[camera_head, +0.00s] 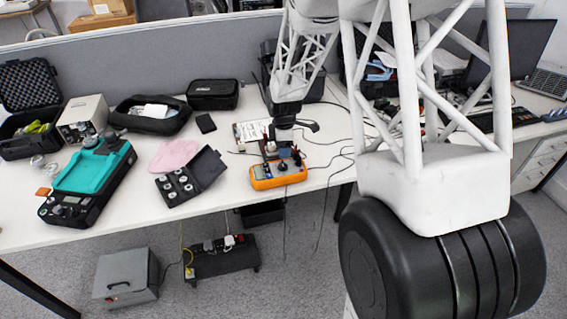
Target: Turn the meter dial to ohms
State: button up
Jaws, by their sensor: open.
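An orange multimeter (264,183) lies face up near the front edge of the white table. Its round dark dial (283,166) is on the side closest to my gripper, but the dial's setting is too small to read. My gripper (284,153) is open, at the end of the white lattice arm coming down from above. It is pointed down just above or at the back part of the meter. Whether its fingers touch the dial cannot be told. The gripper partly hides the meter's back part.
A black case with round weights (178,186) and a pink cloth (174,155) lie left of the meter. A teal-topped device (92,168) stands further left. Thin cables (335,160) run right of the meter. A grey partition (150,62) stands behind.

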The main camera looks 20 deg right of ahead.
aim_at(283, 163)
jog(key=shift+f, duration=0.1)
jog(key=shift+f, duration=3.8)
jog(key=c, duration=0.9)
jog(key=shift+m, duration=0.3)
jog(key=m, duration=0.6)
jog(key=shift+s, duration=0.1)
jog(key=shift+m, duration=0.6)
